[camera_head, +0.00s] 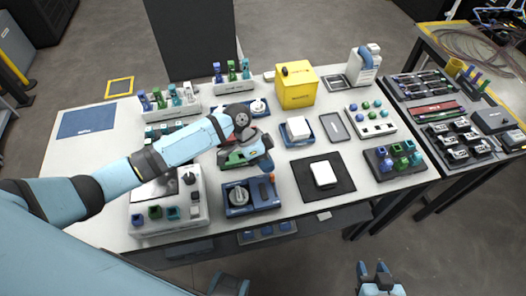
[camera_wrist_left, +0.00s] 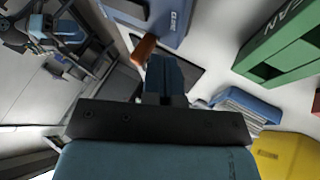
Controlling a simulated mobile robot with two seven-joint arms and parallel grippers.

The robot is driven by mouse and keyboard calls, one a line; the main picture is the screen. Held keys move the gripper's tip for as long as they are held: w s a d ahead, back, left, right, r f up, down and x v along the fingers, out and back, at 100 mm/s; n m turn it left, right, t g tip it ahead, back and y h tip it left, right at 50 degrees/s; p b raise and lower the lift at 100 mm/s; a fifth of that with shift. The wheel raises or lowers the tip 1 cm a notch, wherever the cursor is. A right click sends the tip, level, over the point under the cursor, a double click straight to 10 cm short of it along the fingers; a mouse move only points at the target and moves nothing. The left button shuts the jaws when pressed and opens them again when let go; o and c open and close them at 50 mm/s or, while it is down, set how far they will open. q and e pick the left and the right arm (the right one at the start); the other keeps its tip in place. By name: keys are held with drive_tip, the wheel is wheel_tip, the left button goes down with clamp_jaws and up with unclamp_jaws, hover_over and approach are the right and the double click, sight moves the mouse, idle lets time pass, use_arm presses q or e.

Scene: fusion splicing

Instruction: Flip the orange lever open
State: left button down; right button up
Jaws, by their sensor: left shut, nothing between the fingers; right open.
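The orange lever (camera_head: 272,177) stands at the right rear edge of a blue device (camera_head: 240,208) with a round grey knob on top. In the left wrist view the orange lever (camera_wrist_left: 143,48) juts from the blue device (camera_wrist_left: 172,22). My left gripper (camera_head: 266,164) is shut and empty, with its fingertips just above and behind the lever. In the left wrist view its blue fingers (camera_wrist_left: 165,75) are close beside the lever; I cannot tell whether they touch it. My right gripper (camera_head: 377,272) is open and empty, in front of the table.
A green station (camera_head: 236,158) marked CLEAN (camera_wrist_left: 285,48) lies behind the blue device. A black mat (camera_head: 305,187) with a white block (camera_head: 323,174) lies to the right. A yellow box (camera_head: 296,86) stands further back.

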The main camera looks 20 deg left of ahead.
sight(272, 178)
use_arm(q)
drive_tip(key=shift+s+d, duration=0.1)
idle(0.3)
drive_tip(key=s+d+p, duration=0.1)
drive_tip(key=s, duration=0.1)
drive_tip(key=s+d+p, duration=0.1)
drive_tip(key=s, duration=0.1)
drive_tip(key=shift+d+r+p, duration=0.15)
drive_tip(key=shift+d+p, duration=0.15)
drive_tip(key=shift+d, duration=0.05)
drive_tip(key=shift+s+d, duration=0.1)
drive_tip(key=shift+s, duration=0.05)
drive_tip(key=shift+f, duration=0.2)
drive_tip(key=shift+r, duration=0.1)
